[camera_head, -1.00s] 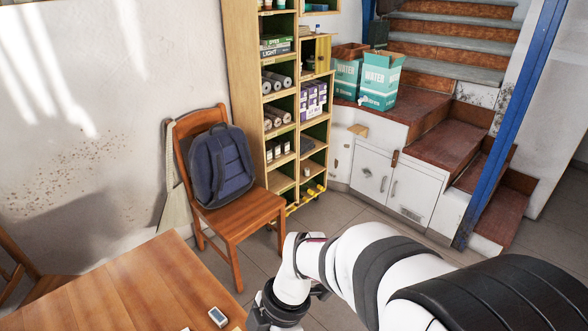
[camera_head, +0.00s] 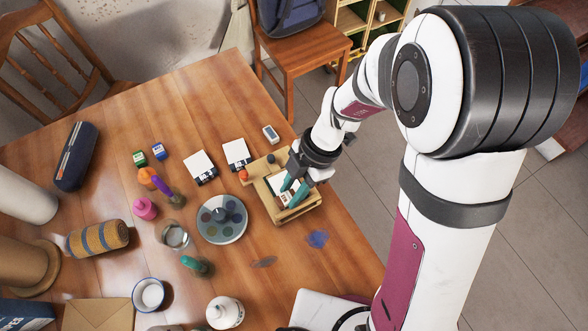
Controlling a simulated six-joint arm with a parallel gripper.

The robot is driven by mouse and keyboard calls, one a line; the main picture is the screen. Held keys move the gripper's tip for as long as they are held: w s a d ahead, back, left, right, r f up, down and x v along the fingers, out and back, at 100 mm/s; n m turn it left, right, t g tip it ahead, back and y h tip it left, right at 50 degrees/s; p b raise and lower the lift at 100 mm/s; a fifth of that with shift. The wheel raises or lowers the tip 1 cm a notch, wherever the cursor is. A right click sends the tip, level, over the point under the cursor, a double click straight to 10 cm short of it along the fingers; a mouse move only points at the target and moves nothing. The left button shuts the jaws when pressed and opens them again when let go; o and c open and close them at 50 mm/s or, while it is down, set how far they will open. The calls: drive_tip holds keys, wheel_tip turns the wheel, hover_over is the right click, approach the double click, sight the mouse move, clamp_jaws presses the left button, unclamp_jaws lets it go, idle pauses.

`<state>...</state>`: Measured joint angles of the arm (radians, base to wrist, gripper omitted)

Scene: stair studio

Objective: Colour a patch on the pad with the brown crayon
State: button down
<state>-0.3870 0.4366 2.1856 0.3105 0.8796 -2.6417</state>
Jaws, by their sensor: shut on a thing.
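My gripper (camera_head: 293,190) reaches down over a light wooden box or tray (camera_head: 294,213) at the right part of the table. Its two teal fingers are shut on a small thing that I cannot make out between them. A white surface with dark marks lies inside the wooden tray, partly hidden by the fingers. I cannot tell whether the fingertips or the held thing touch it. Two white pads or cards (camera_head: 199,163) with dark lower edges lie left of the tray, the second pad (camera_head: 236,151) nearer to it. I cannot pick out the brown crayon.
A round paint palette (camera_head: 222,220), a glass (camera_head: 175,237) and a green bottle (camera_head: 196,266) stand left of the tray. The table's right edge is close.

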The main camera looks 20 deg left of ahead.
sight(271, 182)
drive_tip(key=shift+f, duration=0.45)
drive_tip(key=shift+w+a+f, duration=0.3)
drive_tip(key=shift+a+f, duration=0.05)
drive_tip(key=shift+f, duration=0.25)
drive_tip(key=shift+w+a, duration=1.9)
drive_tip(key=shift+w, duration=0.05)
drive_tip(key=shift+s+d, duration=2.15)
drive_tip(key=shift+s, duration=0.05)
drive_tip(key=shift+s+a, duration=0.1)
drive_tip(key=shift+s, duration=0.15)
drive_tip(key=shift+w+a, duration=2.2)
drive_tip(key=shift+w, duration=0.05)
drive_tip(key=shift+s+d, duration=2.2)
drive_tip(key=shift+r, duration=4)
